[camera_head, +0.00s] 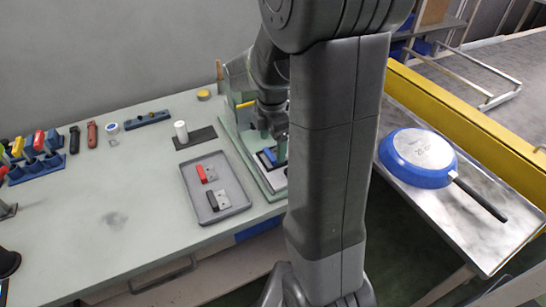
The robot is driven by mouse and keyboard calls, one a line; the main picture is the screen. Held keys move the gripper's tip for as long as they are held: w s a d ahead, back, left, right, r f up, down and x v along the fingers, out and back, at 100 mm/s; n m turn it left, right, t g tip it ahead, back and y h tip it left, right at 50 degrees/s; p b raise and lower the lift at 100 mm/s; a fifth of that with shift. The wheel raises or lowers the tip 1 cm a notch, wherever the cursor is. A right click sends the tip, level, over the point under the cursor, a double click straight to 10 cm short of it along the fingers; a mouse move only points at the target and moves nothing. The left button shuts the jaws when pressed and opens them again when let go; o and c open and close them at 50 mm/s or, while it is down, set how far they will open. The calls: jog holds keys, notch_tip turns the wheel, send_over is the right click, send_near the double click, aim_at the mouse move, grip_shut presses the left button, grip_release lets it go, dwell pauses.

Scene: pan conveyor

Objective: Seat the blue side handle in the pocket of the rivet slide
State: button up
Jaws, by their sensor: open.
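The blue side handle (269,156) shows as a small blue piece on the rivet slide (263,164), on the pale green press base (240,150) right of the tray. My gripper (277,141) is open, just above and beside the blue piece. My arm hides the right part of the slide. I cannot tell whether the handle is fully down in the pocket or whether the fingers touch it.
A grey tray (226,212) left of the press holds a red handle (202,174) and a black handle (212,202). A white cylinder (181,131) stands behind it. A blue pan (415,180) lies upside down on the right. The table's front left is clear.

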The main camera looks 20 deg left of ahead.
aim_at(272, 152)
jog(key=f, duration=0.2)
jog(key=shift+w+a+f, duration=0.15)
jog(key=shift+w+f, duration=0.15)
jog(key=shift+s+f, duration=0.1)
jog(key=shift+f, duration=0.25)
jog(key=shift+c, duration=0.2)
jog(key=c, duration=1.1)
jog(key=shift+r, duration=0.2)
